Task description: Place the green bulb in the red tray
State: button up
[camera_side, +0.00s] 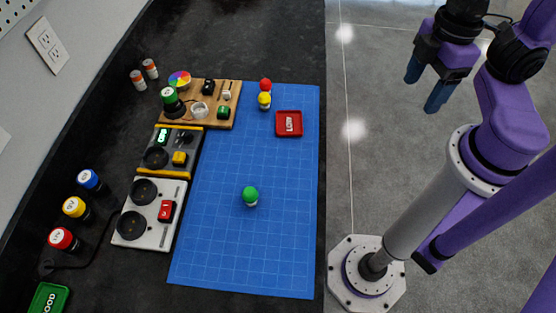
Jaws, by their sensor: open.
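The green bulb (250,195) stands upright, green top up, on the blue gridded mat (225,250) near its middle. The small red tray (289,115) lies near the mat's upper right edge. It has white lettering inside and looks empty. My gripper (422,90) is open and empty. It hangs at the upper right over the grey floor, to the right of the mat and well apart from the bulb and the tray.
A red bulb (265,84) and a yellow bulb (264,101) stand left of the red tray. A wooden board (225,105) and two module boards line the mat's left side. Bottles and a green tray (48,298) are further left. The mat around the green bulb is clear.

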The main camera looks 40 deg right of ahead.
jog(key=m, duration=2.3)
send_over(249, 192)
jog(key=s, duration=0.1)
notch_tip(249, 192, down, 7)
notch_tip(249, 192, down, 12)
jog(key=shift+a+f, duration=0.1)
jog(key=f, duration=0.2)
jog(key=w+f, duration=0.1)
jog(key=f, duration=0.1)
jog(key=shift+f, duration=0.6)
